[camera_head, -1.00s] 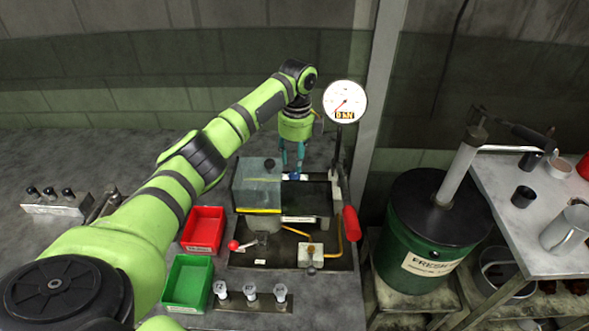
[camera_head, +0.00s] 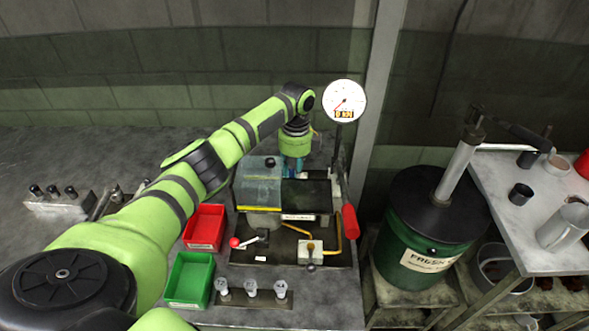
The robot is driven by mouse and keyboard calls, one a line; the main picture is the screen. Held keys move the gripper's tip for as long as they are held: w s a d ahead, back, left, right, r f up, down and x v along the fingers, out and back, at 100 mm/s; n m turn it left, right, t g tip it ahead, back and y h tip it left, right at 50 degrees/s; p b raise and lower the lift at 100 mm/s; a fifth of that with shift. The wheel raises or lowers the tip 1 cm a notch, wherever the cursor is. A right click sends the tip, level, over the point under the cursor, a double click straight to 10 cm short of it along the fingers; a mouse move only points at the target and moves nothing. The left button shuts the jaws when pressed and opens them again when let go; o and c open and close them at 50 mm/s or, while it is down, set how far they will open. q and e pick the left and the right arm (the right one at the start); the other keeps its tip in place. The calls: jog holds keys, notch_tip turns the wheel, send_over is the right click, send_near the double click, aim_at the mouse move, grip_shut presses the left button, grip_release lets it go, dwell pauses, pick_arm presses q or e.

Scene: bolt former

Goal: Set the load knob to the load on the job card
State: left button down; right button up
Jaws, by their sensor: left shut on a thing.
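My left gripper (camera_head: 292,167) points down at the back of the bolt former, behind its clear guard (camera_head: 259,186). Its blue-green fingers are shut on the load knob, which is mostly hidden by the fingers and the machine's top. The round load gauge (camera_head: 345,100) on its post has a red needle pointing lower left, and its display appears to read 0 kN. I cannot make out a job card or a readable load on one. My right gripper is not in view.
A red-handled lever (camera_head: 350,221) stands at the machine's right. A red bin (camera_head: 204,228) and a green bin (camera_head: 189,280) sit at its left, with a rack of several labelled pieces (camera_head: 252,296) in front. A green drum (camera_head: 423,245) stands to the right.

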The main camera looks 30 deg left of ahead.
pick_arm(q)
jog(key=shift+r+n+p, duration=0.2)
jog(key=shift+n+p, duration=0.8)
jog(key=shift+p, duration=0.05)
jog(key=n+p, duration=0.2)
jog(key=shift+n, duration=0.3)
jog(key=n+p, duration=0.2)
jog(key=n, duration=0.1)
jog(key=shift+n, duration=0.3)
jog(key=shift+f+n+p, duration=0.15)
jog(key=shift+n+p, duration=0.6)
jog(key=shift+n, duration=1.15)
jog(key=c, duration=1.2)
grip_release()
